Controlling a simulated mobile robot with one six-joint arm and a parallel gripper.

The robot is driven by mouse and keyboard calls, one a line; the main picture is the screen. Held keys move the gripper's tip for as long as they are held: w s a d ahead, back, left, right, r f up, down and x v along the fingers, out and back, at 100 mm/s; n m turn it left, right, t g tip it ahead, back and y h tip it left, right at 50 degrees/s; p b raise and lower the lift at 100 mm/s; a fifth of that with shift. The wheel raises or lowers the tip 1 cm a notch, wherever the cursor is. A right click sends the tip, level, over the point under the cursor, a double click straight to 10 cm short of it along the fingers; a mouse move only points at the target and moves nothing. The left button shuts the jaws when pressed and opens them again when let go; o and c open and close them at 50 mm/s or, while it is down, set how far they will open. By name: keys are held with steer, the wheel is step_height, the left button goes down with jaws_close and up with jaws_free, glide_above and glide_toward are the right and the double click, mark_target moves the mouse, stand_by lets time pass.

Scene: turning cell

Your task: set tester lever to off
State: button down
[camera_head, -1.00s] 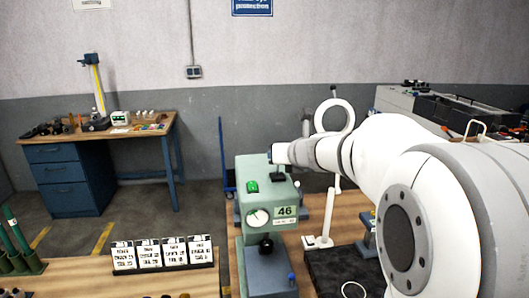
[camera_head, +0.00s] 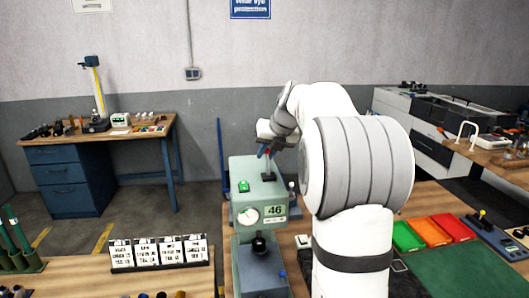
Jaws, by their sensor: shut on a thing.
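The tester is a pale green machine (camera_head: 240,203) with a round dial, a green button and a plate reading 46. Its lever (camera_head: 268,168) is a small dark upright part with a bit of red, on top toward the right rear. My gripper (camera_head: 265,152) is at the top of this lever, shut on it. The fingers look small and dark blue, and my wrist partly hides the grip. The exact lever angle is hard to read.
My arm covers much of the bench right of the tester. Green, orange and red trays (camera_head: 430,231) lie further right. A rack of printed cards (camera_head: 158,253) stands at the left front. A blue desk (camera_head: 70,175) is at the back left.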

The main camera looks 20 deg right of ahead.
steer(key=shift+w+f+g, duration=0.3)
steer(key=shift+w+g, duration=0.2)
steer(key=shift+g, duration=0.4)
steer(key=shift+d, duration=0.1)
steer(key=c, duration=1.3)
jaws_free()
steer(key=shift+c, duration=0.2)
steer(key=v, duration=0.7)
steer(key=shift+d+r+b, duration=0.2)
steer(key=shift+r+b, duration=0.15)
steer(key=shift+b, duration=0.05)
steer(key=shift+s+y, duration=0.1)
steer(key=shift+y, duration=0.2)
